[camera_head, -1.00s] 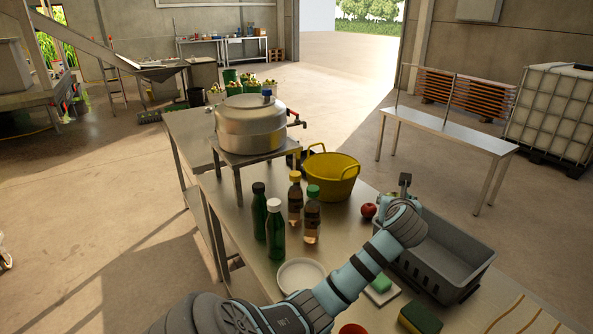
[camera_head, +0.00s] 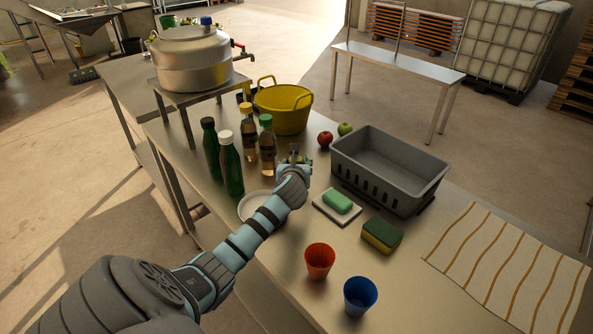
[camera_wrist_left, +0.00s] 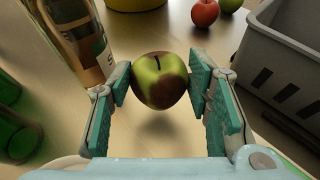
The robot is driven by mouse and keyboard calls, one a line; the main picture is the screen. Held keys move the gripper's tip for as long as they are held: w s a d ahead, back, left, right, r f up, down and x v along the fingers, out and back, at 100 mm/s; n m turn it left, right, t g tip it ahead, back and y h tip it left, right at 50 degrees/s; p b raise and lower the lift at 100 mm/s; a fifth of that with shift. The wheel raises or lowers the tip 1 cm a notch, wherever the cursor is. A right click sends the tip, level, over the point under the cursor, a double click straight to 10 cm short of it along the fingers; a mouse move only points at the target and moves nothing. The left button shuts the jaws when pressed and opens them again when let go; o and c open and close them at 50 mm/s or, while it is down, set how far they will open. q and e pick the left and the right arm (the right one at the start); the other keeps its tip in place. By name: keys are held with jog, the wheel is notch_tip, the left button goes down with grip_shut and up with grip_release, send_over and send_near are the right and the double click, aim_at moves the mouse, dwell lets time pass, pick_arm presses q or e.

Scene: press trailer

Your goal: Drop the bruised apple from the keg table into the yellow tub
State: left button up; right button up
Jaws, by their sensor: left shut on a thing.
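My left gripper (camera_head: 295,154) is shut on the bruised apple, green with a dark brown patch. The bruised apple (camera_wrist_left: 160,82) sits between the two finger pads in the left wrist view, seemingly above the steel table top (camera_head: 285,225). The arm mostly hides it in the head view. The yellow tub (camera_head: 284,112), with two handles, stands on the table beyond the gripper; its lower edge (camera_wrist_left: 135,4) shows at the top of the wrist view. My right gripper is not in view.
A clear bottle with a green cap (camera_head: 267,150) stands just left of the gripper, with more bottles beside it. A red apple (camera_head: 325,140) and a green apple (camera_head: 346,129) lie right of the tub. A grey crate (camera_head: 390,182) stands to the right.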

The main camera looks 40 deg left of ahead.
pick_arm(q)
notch_tip(320, 180, down, 4)
jog(key=shift+r+b, duration=0.15)
jog(key=shift+b, duration=0.35)
jog(key=o, duration=1.2)
